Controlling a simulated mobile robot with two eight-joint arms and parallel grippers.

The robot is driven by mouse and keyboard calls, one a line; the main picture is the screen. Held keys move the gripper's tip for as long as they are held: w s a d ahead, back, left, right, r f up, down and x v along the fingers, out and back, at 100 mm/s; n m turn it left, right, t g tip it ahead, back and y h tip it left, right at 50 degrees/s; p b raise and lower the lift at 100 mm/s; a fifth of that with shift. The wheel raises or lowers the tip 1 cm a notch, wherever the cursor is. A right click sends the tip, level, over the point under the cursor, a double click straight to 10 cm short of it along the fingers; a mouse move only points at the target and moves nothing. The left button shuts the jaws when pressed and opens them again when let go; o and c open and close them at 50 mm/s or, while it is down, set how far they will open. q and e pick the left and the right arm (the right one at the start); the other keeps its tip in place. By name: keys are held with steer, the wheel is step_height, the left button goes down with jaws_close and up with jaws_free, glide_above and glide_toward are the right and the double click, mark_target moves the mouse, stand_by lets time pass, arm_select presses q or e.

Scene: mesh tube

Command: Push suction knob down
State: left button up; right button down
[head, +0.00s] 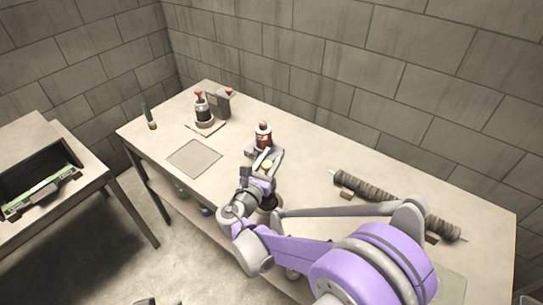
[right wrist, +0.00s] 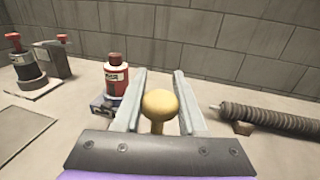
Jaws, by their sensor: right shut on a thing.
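My right gripper (head: 267,156) is over the workbench, its fingers pointing away toward the wall. In the right wrist view its two grey fingers (right wrist: 160,76) stand on either side of a round tan knob (right wrist: 160,104) on a short stem, and it is shut on this knob. The knob also shows small and pale between the fingers in the head view (head: 267,164). What the stem joins is hidden by the gripper. A red and white bottle (head: 263,136) stands just beyond the fingertips; it is also in the right wrist view (right wrist: 116,78). My left gripper is not in view.
On the workbench (head: 310,162), a dark jar with a red top (head: 203,112) and a grey block (head: 219,104) stand at the far left. A flat square plate (head: 194,158) lies nearer. A ribbed mesh tube (head: 375,193) lies right. Another table (head: 35,140) stands left.

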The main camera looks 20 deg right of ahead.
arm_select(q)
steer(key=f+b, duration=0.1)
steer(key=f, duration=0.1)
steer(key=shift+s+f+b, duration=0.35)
arm_select(e)
step_height(320, 180, down, 3)
steer(key=shift+s, duration=0.15)
steer(key=shift+c, duration=2.3)
jaws_free()
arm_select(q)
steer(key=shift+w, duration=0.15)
arm_select(e)
steer(key=shift+a, duration=0.1)
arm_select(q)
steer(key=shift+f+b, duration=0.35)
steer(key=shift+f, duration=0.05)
arm_select(e)
glide_toward(271, 165)
steer(key=w+f, duration=0.1)
steer(key=f, duration=0.1)
steer(key=w+f, duration=0.1)
steer(key=shift+w+d+f, duration=0.3)
steer(key=shift+w+f, duration=0.05)
